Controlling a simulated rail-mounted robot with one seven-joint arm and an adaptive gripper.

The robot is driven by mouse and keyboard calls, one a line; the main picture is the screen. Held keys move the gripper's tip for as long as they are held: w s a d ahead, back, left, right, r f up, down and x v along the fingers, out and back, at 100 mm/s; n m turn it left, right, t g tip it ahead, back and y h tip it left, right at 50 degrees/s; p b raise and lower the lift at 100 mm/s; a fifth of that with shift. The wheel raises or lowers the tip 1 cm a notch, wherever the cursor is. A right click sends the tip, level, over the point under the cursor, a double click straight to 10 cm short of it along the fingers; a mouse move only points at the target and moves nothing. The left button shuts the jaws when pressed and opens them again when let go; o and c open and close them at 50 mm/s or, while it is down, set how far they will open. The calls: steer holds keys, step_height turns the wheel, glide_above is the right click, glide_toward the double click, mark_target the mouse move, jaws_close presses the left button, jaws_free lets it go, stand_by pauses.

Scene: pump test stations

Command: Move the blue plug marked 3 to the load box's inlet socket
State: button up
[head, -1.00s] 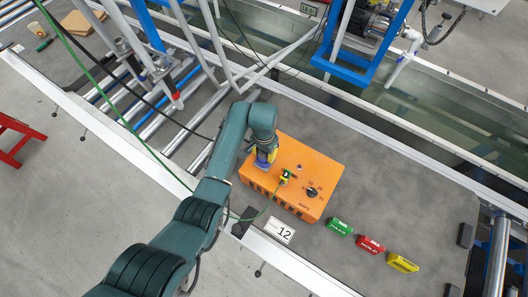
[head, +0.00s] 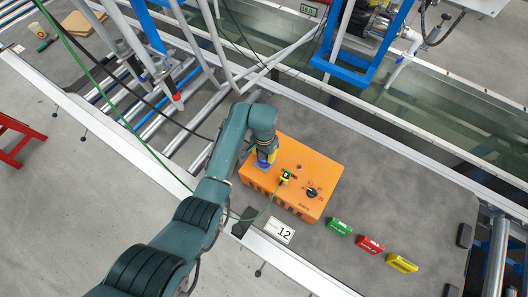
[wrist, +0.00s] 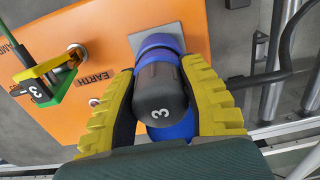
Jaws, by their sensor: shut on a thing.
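The orange load box (head: 308,170) stands on the grey bench and also fills the upper part of the wrist view (wrist: 105,30). The blue plug (wrist: 160,90), with a dark cap marked 3, is between the yellow fingers of my gripper (wrist: 162,76). My gripper (head: 265,157) is shut on it at the box's left end in the head view. The plug's front end meets a blue socket (wrist: 157,41) on a grey plate on the box. The plug lines up with the socket, but how deep it sits is hidden.
A green-and-yellow clamp marked 3 (wrist: 40,84) grips the stud beside the word EARTH. Green (head: 340,227), red (head: 370,245) and yellow (head: 402,262) blocks lie right of the box. A dark cable passes behind the gripper.

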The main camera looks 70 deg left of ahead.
steer(key=shift+f, duration=0.45)
steer(key=o, duration=1.2)
steer(key=shift+o, duration=0.2)
step_height(320, 180, up, 12)
steer(key=shift+r, duration=0.1)
